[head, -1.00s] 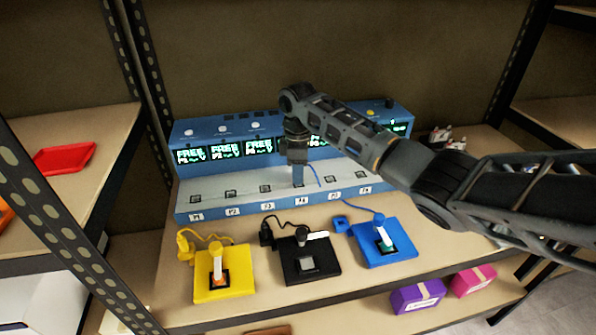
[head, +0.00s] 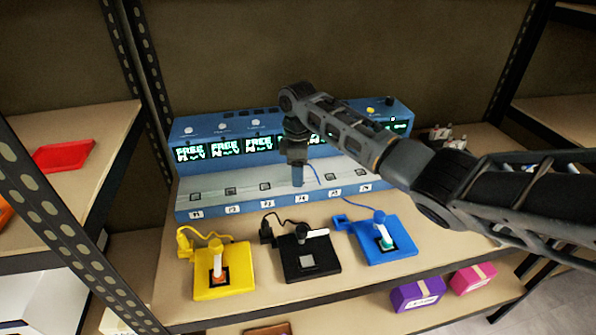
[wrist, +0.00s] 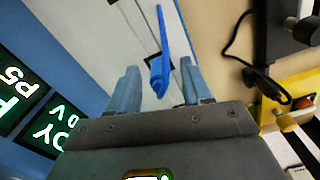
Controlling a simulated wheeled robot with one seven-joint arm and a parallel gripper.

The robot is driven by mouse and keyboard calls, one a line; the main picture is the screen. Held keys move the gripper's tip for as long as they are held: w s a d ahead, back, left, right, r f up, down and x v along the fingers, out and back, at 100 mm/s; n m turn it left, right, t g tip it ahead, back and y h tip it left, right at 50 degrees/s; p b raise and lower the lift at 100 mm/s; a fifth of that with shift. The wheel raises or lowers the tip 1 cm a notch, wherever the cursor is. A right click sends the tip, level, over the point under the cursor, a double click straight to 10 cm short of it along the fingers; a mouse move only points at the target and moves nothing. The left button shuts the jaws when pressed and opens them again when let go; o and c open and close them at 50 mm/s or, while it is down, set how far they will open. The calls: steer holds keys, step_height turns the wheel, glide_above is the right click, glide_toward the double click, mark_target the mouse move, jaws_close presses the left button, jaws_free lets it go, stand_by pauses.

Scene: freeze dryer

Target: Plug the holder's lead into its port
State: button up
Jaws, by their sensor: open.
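The blue holder (head: 402,252) lies flat at the right of the row on the shelf, with a blue lead. The lead's blue plug (wrist: 158,80) is between my fingers in the wrist view, at a dark port of the blue bench unit (head: 225,207). My gripper (wrist: 158,68) is open, with a gap on either side of the plug. In the head view my gripper (head: 298,183) points down at the unit's port strip, near the label P4. The fingers hide the plug there, and I cannot tell how deep it sits.
A yellow holder (head: 238,280) and a black holder (head: 325,268) lie left of the blue one, each with its own lead. Lit displays (head: 190,150) stand behind the ports. Purple (head: 412,297) and pink (head: 468,282) boxes are on the shelf below. Shelf posts flank the bench.

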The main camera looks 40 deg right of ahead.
steer(key=shift+r+b, duration=0.3)
steer(key=shift+r, duration=3.6)
